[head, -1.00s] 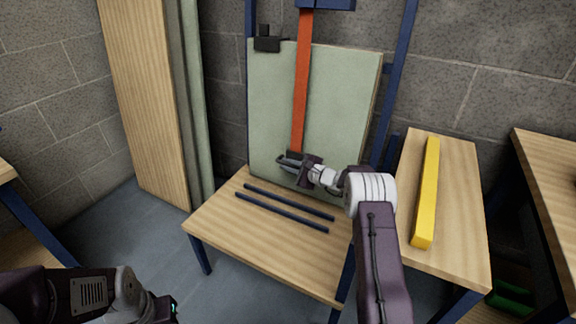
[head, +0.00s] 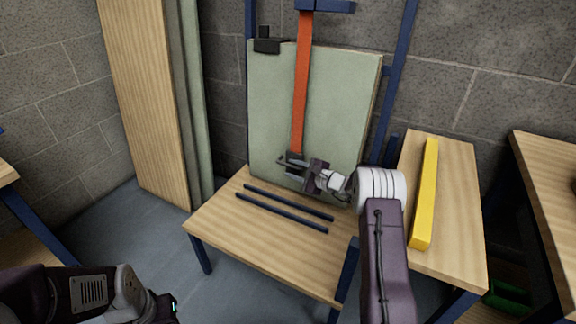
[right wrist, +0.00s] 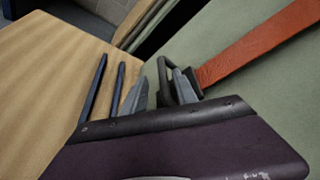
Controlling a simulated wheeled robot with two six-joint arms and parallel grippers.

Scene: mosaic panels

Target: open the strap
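The orange-red strap (head: 301,90) runs straight down the front of a pale green panel (head: 340,110). A dark buckle (head: 294,156) with a loop-shaped lever (right wrist: 165,78) sits at its lower end. My right gripper (head: 289,168) is at the buckle, low on the panel. In the right wrist view its two grey fingers (right wrist: 160,92) stand apart; the lever loop lies between them, close to the right finger. I cannot tell whether it touches. My left arm's end (head: 165,306) is at the bottom left, its fingers hidden.
The panel stands on a wooden bench with two dark blue rails (head: 285,208) and a blue frame (head: 393,90). A black clamp (head: 267,46) sits at its top left corner. A yellow bar (head: 425,195) lies on the right-hand table (head: 455,220). More boards (head: 145,100) lean at left.

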